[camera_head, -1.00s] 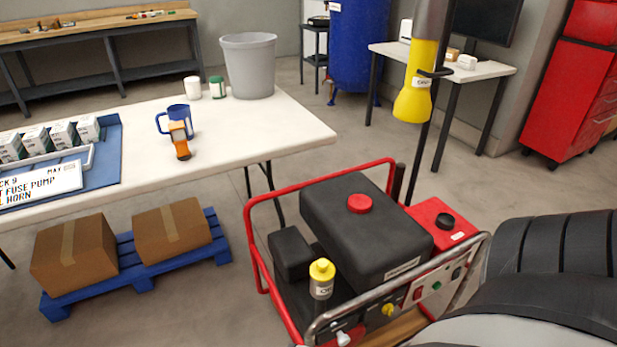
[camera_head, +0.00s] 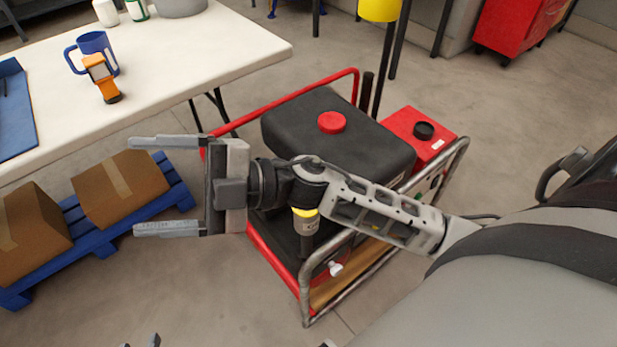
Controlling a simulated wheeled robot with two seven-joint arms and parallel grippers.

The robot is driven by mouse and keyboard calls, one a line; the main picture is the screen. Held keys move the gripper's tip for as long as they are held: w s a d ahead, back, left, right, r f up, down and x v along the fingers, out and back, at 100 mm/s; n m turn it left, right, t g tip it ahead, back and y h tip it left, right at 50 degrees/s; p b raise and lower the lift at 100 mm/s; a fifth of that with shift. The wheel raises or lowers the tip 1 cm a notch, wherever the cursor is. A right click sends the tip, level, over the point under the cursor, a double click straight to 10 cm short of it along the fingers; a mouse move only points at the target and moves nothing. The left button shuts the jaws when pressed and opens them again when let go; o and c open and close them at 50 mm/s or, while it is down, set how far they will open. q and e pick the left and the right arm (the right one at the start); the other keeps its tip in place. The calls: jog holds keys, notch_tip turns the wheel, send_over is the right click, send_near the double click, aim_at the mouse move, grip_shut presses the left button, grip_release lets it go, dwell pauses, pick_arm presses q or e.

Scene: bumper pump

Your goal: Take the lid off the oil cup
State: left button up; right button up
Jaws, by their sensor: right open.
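The oil cup (camera_head: 306,228) is a small grey cup with a label, standing at the front of the red-framed generator. Its yellow lid (camera_head: 305,212) is on top; my right arm hides part of it. My right gripper (camera_head: 138,186) is open and empty, its two fingers pointing left over the floor and pallet. It is well left of the cup, with its wrist and forearm crossing above the generator. My left gripper is not recognisable in view; only small grey tips show at the bottom edge.
The generator has a black tank with a red cap (camera_head: 332,122) and a tubular frame (camera_head: 312,290) around it. A white table (camera_head: 200,60) with a blue mug (camera_head: 92,52) stands at left. Boxes (camera_head: 121,188) sit on a blue pallet (camera_head: 98,241). Floor in front is clear.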

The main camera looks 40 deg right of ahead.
notch_tip(320, 180, down, 4)
jog(key=s+n+g+h+b, duration=0.1)
jog(key=s+n+g+h, duration=0.15)
jog(key=n+g, duration=0.45)
jog(key=h+b, duration=0.4)
jog(key=h, duration=1.4)
send_over(303, 214)
jog(key=w+d, duration=0.2)
notch_tip(303, 214, down, 8)
jog(key=shift+t, duration=0.3)
notch_tip(303, 214, down, 9)
jog(key=shift+s+d+f+b, duration=0.15)
jog(key=shift+b, duration=0.35)
notch_tip(303, 214, down, 5)
jog(key=shift+r, duration=0.2)
jog(key=shift+f+b, duration=0.3)
jog(key=shift+f, duration=0.3)
pick_arm(q)
jog(key=f, duration=0.1)
jog(key=d+f, duration=0.1)
jog(key=f, duration=0.1)
jog(key=shift+w+f+t+h, duration=0.2)
jog(key=shift+f+t+h, duration=0.05)
jog(key=shift+t+h, duration=0.05)
pick_arm(e)
jog(key=c, duration=1)
